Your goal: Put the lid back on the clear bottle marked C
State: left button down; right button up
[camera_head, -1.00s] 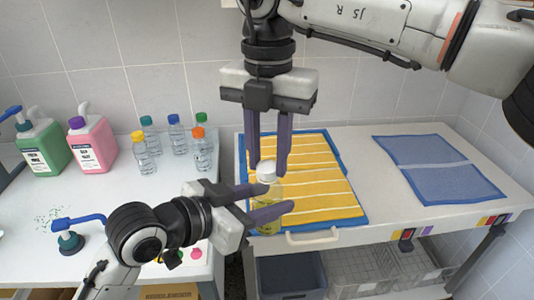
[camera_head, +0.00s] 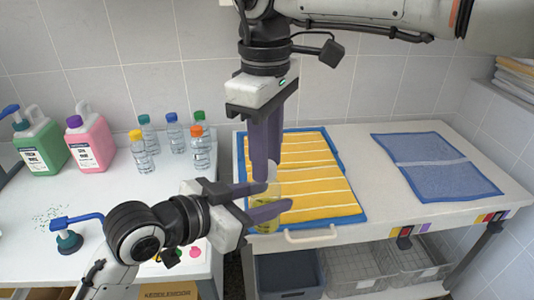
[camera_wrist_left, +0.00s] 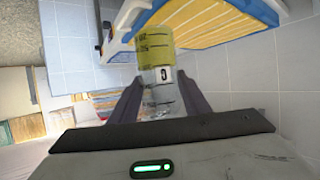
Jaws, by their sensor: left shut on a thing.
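The clear bottle marked C (camera_head: 262,215) holds some yellow liquid and stands upright in my left gripper (camera_head: 265,201). My left gripper is shut around it, in front of the table with the yellow towel. The left wrist view shows the bottle (camera_wrist_left: 162,88) between the fingers, with its C label facing the camera. My right gripper (camera_head: 266,170) points straight down over the bottle's top. Its fingers overlap in the head view, so their gap cannot be seen. The white lid is not clearly visible; the right fingers cover the bottle's mouth area.
A yellow striped towel (camera_head: 318,180) and a folded blue towel (camera_head: 435,165) lie on the white table (camera_head: 365,215). On the left counter stand several small capped bottles (camera_head: 172,137), a green jug (camera_head: 42,148) and a pink jug (camera_head: 92,145). Grey bins (camera_head: 290,273) sit below the table.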

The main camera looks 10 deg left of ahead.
jog(key=o, duration=0.4)
jog(key=shift+s+a+f, duration=0.1)
jog(key=shift+s+a, duration=0.05)
jog(key=shift+s, duration=0.05)
jog(key=shift+o, duration=0.2)
jog(key=shift+r, duration=2.35)
jog(key=shift+w, duration=0.1)
jog(key=shift+c, duration=0.5)
